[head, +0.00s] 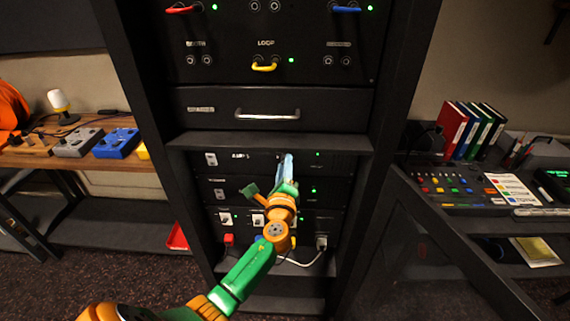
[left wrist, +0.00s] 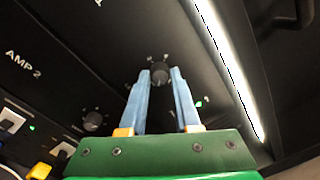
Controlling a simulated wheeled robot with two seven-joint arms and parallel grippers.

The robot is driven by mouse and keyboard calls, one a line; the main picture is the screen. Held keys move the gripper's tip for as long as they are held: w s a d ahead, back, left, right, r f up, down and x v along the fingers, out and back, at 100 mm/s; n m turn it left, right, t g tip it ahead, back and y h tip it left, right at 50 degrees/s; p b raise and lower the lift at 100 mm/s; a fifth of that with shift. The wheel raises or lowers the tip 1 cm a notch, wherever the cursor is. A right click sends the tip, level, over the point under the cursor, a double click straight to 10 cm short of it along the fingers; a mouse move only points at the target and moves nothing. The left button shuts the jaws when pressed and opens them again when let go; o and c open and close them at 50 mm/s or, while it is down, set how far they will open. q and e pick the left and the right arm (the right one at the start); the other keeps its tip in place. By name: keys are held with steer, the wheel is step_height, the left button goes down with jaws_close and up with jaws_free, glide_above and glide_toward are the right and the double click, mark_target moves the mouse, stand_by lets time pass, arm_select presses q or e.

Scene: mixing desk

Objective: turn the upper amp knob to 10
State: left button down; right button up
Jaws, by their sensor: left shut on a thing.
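The upper amp knob (left wrist: 160,73) is a small dark round knob on the black upper amp panel (head: 240,158), with pale scale marks around it. My left gripper (left wrist: 161,76) has its two light-blue fingers on either side of this knob and is shut on it. In the head view my left gripper (head: 287,160) reaches the upper amp panel, and the fingers and arm hide the knob. Where the knob's pointer stands is too small to tell. A second dark knob (left wrist: 95,120) sits on the panel labelled AMP 2, clear of the fingers. My right gripper is not in view.
A drawer with a metal handle (head: 267,114) and a protruding ledge (head: 270,141) are just above the amps. Plugs and a white cable (head: 300,262) are below. An open dark rack door (head: 460,250) stands at the right. A bright strip (left wrist: 228,70) runs beside the knob.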

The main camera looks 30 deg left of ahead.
arm_select(q)
steer(key=shift+r+m+p, duration=0.1)
steer(key=shift+m+p, duration=0.2)
steer(key=shift+m, duration=0.6)
steer(key=c, duration=0.6)
jaws_free()
steer(key=v, duration=0.7)
steer(key=shift+s+a, duration=0.1)
